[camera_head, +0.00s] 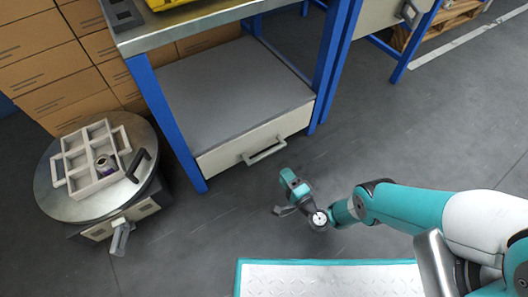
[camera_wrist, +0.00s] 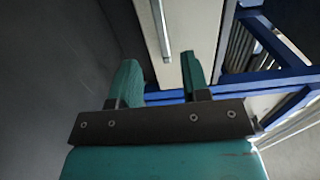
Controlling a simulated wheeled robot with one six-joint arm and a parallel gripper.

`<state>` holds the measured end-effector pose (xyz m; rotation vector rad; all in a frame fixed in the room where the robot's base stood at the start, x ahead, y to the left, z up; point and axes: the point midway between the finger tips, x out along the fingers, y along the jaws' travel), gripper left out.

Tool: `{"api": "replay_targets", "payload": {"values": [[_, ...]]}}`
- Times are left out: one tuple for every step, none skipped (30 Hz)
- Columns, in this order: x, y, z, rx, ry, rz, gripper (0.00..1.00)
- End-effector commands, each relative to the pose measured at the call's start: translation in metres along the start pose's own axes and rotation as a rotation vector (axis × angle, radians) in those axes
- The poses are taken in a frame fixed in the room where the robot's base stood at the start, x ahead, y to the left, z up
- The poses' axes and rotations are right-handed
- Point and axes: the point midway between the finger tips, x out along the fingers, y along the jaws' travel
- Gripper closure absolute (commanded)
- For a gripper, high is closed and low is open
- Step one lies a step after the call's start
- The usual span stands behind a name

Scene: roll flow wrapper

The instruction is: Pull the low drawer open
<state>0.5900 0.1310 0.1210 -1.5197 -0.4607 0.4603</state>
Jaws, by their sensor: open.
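The low drawer (camera_head: 258,143) has a pale front under the blue-framed bench and looks closed. Its grey bar handle (camera_head: 264,153) is on the middle of the front. My gripper (camera_head: 285,198) is in front of the drawer, a little right of and apart from the handle. In the wrist view my gripper (camera_wrist: 158,75) has its two teal fingers apart with nothing between them. The handle (camera_wrist: 161,28) shows beyond the fingertips, running lengthwise in that view, with the pale drawer front (camera_wrist: 190,35) behind it.
A round stand (camera_head: 100,200) at the left holds a white compartment tray (camera_head: 75,160) with a small dark item. Cardboard boxes (camera_head: 50,70) are stacked behind it. Blue bench legs (camera_head: 168,125) flank the drawer. The grey floor (camera_head: 215,240) in front is clear.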

Motion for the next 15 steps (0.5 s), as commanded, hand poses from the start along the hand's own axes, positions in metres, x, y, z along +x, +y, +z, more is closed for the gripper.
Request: {"api": "replay_targets", "payload": {"values": [[0.012, 0.007, 0.0, -0.001, -0.004, -0.003, 0.57], [0.018, 0.007, 0.001, -0.001, -0.004, -0.002, 0.57], [0.025, 0.007, 0.001, -0.001, -0.003, -0.002, 0.57], [0.031, 0.008, 0.001, -0.002, -0.003, -0.002, 0.57], [0.037, 0.008, 0.001, -0.002, -0.004, -0.002, 0.57], [0.044, 0.008, 0.001, -0.002, -0.005, -0.002, 0.57], [0.049, 0.008, 0.002, -0.002, -0.005, -0.001, 0.57], [0.054, 0.008, 0.002, -0.003, -0.004, -0.002, 0.57], [0.06, 0.008, 0.002, -0.003, -0.005, -0.002, 0.57], [0.064, 0.009, 0.002, -0.003, -0.005, -0.001, 0.57], [0.069, 0.009, 0.002, -0.003, -0.006, -0.001, 0.57], [0.074, 0.008, 0.003, -0.003, -0.006, -0.002, 0.57], [0.078, 0.008, 0.003, -0.002, -0.007, -0.001, 0.57], [0.082, 0.008, 0.003, -0.002, -0.007, -0.002, 0.57], [0.087, 0.008, 0.003, -0.002, -0.006, -0.002, 0.57]]}}
